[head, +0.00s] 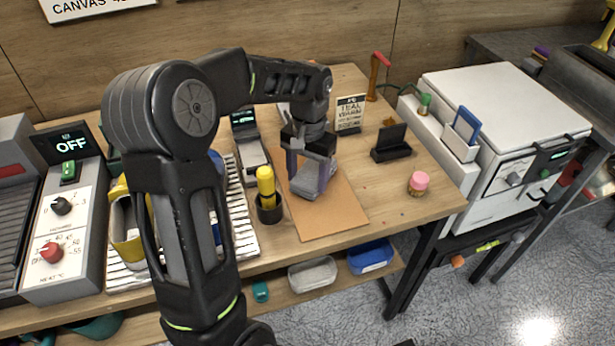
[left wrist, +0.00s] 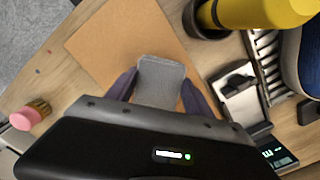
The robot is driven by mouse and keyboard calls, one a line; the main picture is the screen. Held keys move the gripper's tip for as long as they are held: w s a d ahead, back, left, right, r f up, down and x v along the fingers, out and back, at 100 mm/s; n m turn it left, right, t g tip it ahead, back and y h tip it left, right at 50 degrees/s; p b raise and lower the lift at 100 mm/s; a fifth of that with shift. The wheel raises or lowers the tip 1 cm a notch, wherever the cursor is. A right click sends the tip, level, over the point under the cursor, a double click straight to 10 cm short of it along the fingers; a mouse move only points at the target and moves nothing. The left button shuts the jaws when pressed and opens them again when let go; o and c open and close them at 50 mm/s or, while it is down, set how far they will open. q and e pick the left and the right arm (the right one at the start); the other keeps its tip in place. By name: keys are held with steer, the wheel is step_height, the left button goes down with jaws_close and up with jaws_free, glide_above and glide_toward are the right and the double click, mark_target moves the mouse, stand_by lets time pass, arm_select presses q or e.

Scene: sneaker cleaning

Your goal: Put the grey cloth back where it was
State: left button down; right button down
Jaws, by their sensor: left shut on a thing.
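The grey cloth (head: 304,184) is a small folded pad between the fingers of my left gripper (head: 309,178), over the brown mat (head: 335,212). In the left wrist view the cloth (left wrist: 160,80) sits between the two purple fingertips of my left gripper (left wrist: 160,92), with the brown mat (left wrist: 110,45) behind it. The gripper is shut on it. I cannot tell whether the cloth touches the mat. My right gripper is not in view.
A yellow bottle in a black holder (head: 268,208) stands just left of the mat. A small card sign (head: 349,115), a black stand (head: 391,144) and a pink-topped brush (head: 418,184) stand to the right. A striped rack (head: 245,240) lies left. The mat's front part is clear.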

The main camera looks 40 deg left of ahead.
mark_target(308, 177)
arm_select(q)
steer(key=shift+f, duration=0.35)
steer(key=shift+f, duration=0.15)
steer(key=shift+c, duration=1.9)
jaws_free()
step_height(308, 177, up, 12)
steer(key=shift+w, duration=0.3)
steer(key=shift+o, duration=0.3)
